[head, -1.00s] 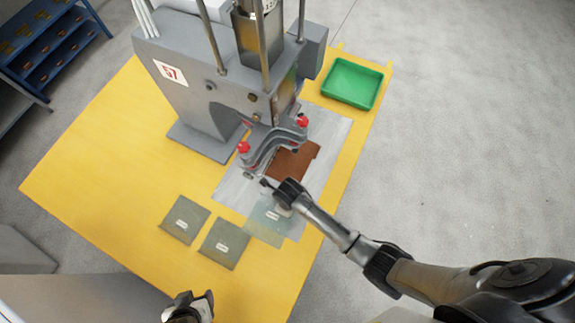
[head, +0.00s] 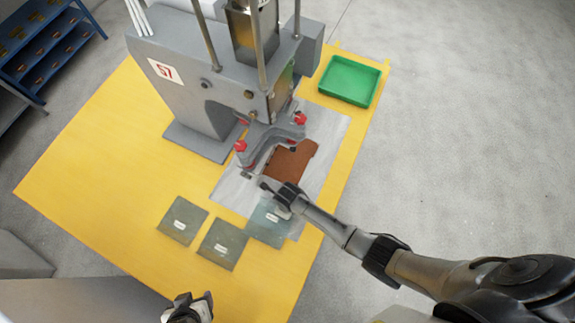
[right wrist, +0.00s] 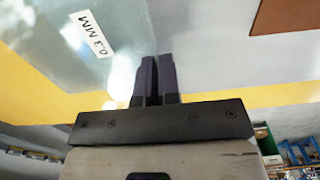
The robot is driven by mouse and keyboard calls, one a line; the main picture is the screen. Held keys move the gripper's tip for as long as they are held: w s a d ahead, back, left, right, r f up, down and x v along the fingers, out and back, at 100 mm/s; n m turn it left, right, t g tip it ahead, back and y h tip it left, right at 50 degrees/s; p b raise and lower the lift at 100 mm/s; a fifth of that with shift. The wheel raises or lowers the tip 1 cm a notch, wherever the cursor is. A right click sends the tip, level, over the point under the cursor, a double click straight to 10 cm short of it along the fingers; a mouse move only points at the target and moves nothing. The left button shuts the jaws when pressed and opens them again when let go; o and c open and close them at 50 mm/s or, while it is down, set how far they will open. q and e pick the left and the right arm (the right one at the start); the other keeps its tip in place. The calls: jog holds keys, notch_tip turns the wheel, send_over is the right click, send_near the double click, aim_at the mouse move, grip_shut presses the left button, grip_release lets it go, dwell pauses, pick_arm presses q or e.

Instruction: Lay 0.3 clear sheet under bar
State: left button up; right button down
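The clear sheet (head: 264,232), with a white label, lies partly over the grey plate's front corner and partly over the yellow table. The right wrist view shows the sheet (right wrist: 115,20) with its label reading 0.3 MM. My right gripper (head: 265,185) is at the sheet's edge near the bar, and its fingers (right wrist: 156,75) are closed together, apparently on that edge. The contact itself is hard to see. The grey bar (head: 262,143) with red knobs sits on the press, above the plate. My left gripper (head: 194,302) is empty at the bottom edge, fingers apart.
A brown piece (head: 291,160) lies on the grey plate (head: 333,133) beside the bar. Two labelled sheets (head: 183,220) (head: 222,244) lie on the yellow table (head: 100,180). A green tray (head: 350,101) stands at the back right. The table's left side is clear.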

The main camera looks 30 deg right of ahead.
jog(key=shift+f, duration=0.3)
jog(key=c, duration=1.3)
grip_release()
jog(key=shift+c, duration=0.2)
notch_tip(320, 180, up, 13)
jog(key=p, duration=0.2)
jog(key=shift+p, duration=0.3)
